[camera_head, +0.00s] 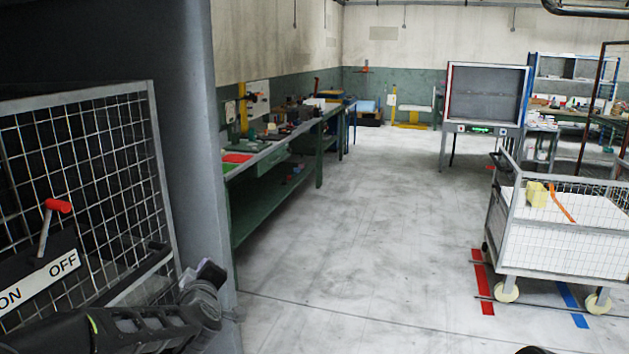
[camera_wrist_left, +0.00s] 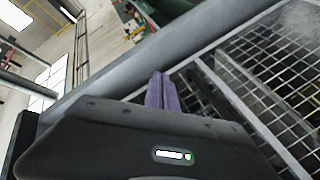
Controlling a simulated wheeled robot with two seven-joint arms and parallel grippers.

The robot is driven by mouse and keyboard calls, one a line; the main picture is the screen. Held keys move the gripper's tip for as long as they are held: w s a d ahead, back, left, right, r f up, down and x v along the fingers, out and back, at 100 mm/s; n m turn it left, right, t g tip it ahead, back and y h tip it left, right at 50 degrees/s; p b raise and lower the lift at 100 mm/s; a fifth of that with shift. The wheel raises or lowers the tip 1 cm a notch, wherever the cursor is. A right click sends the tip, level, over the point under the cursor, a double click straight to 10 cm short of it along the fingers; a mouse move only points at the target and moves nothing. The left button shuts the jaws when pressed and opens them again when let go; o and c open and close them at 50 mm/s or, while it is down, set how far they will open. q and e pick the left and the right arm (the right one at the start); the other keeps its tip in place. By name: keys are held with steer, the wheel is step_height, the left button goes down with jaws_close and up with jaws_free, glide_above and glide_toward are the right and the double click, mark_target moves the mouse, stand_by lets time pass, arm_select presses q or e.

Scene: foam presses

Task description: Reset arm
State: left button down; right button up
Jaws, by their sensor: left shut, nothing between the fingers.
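My left arm comes in at the lower left of the head view, beside the mesh door. In the left wrist view my left gripper (camera_wrist_left: 172,92) shows purple fingers closed together, with nothing between them. The fingers point toward a grey frame bar. A lever with a red handle (camera_head: 57,206) stands on a plate marked ON and OFF (camera_head: 38,277) at the left of the head view. The lever leans slightly to the right, and the gripper is apart from its handle. My right gripper is not in view.
A wire mesh door (camera_head: 95,165) and a grey post (camera_head: 186,130) are close on the left. A green workbench (camera_head: 262,215) runs along the wall. A mesh cart (camera_head: 565,250) holding a white load stands on the right. The floor between is clear.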

arm_select(q)
steer(key=s+d+f+m+g+h, duration=0.25)
steer(key=s+d+f, duration=0.2)
steer(key=f, duration=0.55)
steer(key=s+d+f+m+g+h, duration=0.25)
steer(key=s+d+f, duration=0.2)
steer(key=f, duration=0.55)
steer(key=s+d+f+m+g+h, duration=0.1)
steer(key=s+d+f+m+g, duration=0.15)
steer(key=s+f, duration=0.55)
steer(key=s+d+f+m+g, duration=0.1)
steer(key=s+d+f+g, duration=0.1)
steer(key=s+f, duration=0.3)
steer(key=s+d+f+m+g+h, duration=0.1)
steer(key=s+f, duration=0.5)
steer(key=s, duration=0.6)
steer(key=s+d+f+m+g+h, duration=0.1)
steer(key=s+d+f+g, duration=0.2)
steer(key=s+f, duration=0.3)
steer(key=s+g, duration=0.1)
steer(key=s, duration=0.2)
steer(key=shift+s+d+f, duration=0.2)
steer(key=shift+s+f, duration=0.05)
steer(key=shift+s, duration=0.1)
